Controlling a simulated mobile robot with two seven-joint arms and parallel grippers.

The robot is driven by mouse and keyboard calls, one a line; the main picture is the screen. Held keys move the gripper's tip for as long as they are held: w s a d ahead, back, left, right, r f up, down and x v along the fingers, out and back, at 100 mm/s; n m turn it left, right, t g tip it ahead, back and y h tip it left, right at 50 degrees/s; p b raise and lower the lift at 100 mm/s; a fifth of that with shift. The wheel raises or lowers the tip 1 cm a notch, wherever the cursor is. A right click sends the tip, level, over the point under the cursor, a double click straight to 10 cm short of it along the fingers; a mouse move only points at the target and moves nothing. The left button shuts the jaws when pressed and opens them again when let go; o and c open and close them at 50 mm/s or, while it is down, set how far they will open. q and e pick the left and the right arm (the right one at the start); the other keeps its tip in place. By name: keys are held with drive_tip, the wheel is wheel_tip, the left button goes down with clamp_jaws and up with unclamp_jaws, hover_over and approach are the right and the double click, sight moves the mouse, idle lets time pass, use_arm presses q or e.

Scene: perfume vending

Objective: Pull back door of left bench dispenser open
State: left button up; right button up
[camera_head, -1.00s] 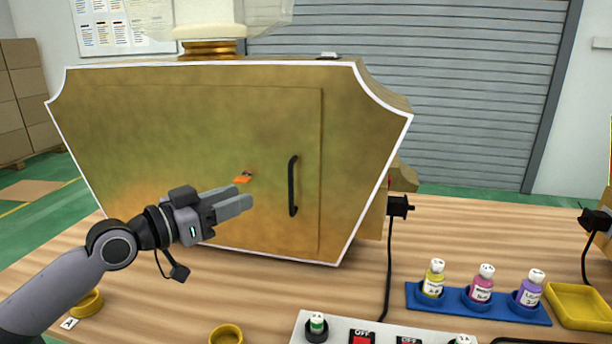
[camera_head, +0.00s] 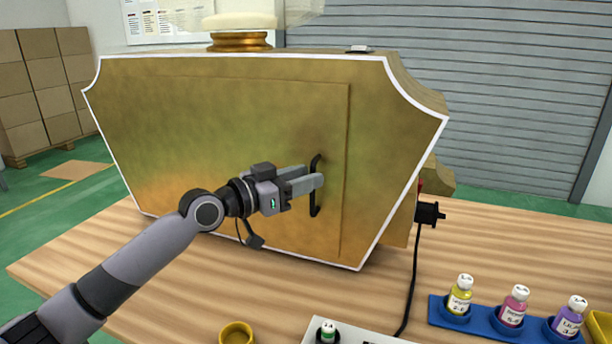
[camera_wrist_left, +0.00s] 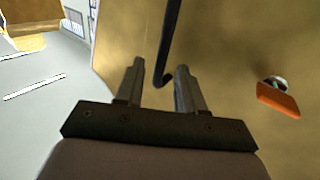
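The gold dispenser (camera_head: 190,110) with white edging stands on the wooden bench. Its back door (camera_head: 240,120) is a flat panel, closed, with a black vertical bar handle (camera_head: 316,206) near its right edge. My left gripper (camera_head: 318,182) is at the handle, partly covering its middle. In the left wrist view, the two fingers (camera_wrist_left: 160,72) are apart, with the lower end of the black handle (camera_wrist_left: 170,45) between them; contact is not clear. An orange tag with a keylike piece (camera_wrist_left: 278,97) is on the door in the wrist view. My right gripper is out of view.
A black plug (camera_head: 430,213) with a cable hangs right of the dispenser. A blue rack (camera_head: 480,333) holds small bottles at the lower right. A yellow cup (camera_head: 236,333) and a white control panel (camera_head: 365,337) are at the front. Bench left of the dispenser is clear.

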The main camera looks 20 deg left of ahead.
use_arm(q)
drive_tip(key=shift+w+d, duration=0.25)
drive_tip(key=shift+w, duration=0.1)
clamp_jaws()
